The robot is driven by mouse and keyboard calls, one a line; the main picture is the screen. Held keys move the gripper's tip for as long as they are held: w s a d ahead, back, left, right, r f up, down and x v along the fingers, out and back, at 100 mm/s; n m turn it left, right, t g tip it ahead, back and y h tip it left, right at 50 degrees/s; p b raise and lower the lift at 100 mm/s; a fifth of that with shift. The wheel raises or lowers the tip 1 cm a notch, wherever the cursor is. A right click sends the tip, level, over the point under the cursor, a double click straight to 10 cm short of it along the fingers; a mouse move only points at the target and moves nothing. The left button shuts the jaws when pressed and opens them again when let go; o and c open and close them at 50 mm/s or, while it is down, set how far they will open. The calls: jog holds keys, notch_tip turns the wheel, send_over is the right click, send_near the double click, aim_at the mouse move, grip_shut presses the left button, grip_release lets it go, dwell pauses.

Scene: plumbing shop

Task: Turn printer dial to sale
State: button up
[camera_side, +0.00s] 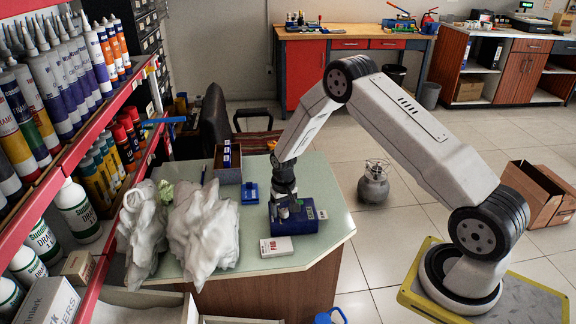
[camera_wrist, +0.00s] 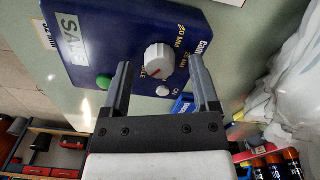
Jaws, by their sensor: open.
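The blue printer (camera_side: 306,225) sits on the pale green counter, below my gripper (camera_side: 285,208). In the wrist view the printer (camera_wrist: 118,20) bears a white dial (camera_wrist: 159,58) with a red mark toward its lower left. A SALE label (camera_wrist: 72,40) lies left of the dial, and a green button (camera_wrist: 103,82) lies to its lower left. Lettering, including "20 MM", surrounds the dial and is partly hidden. My gripper (camera_wrist: 160,63) is open, its fingers on either side of the dial. I cannot tell whether they touch it.
A small white box (camera_side: 277,246) lies in front of the printer. White crumpled bags (camera_side: 203,232) stand to the left on the counter (camera_side: 333,212). A small blue item (camera_side: 250,193) and an open dark box (camera_side: 228,172) are behind. A shelf of tubes is further left.

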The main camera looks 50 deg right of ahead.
aim_at(284, 211)
jog(key=shift+r, duration=3.7)
jog(key=shift+r, duration=0.1)
jog(key=shift+s+a+r, duration=0.15)
jog(key=shift+a, duration=0.05)
jog(key=s+a+r+n+t, duration=0.1)
jog(key=s+a+r, duration=0.3)
jog(key=s, duration=0.2)
jog(key=s+a+r+n, duration=0.2)
jog(key=s+a+r, duration=0.2)
jog(key=s, duration=0.3)
jog(key=s+a+r+n+t, duration=0.1)
jog(key=s+a+r+n, duration=0.1)
jog(key=s+a+r, duration=0.2)
jog(key=shift+s+a+r+t, duration=0.2)
jog(key=shift+s+a+t, duration=0.1)
jog(key=shift+s, duration=0.95)
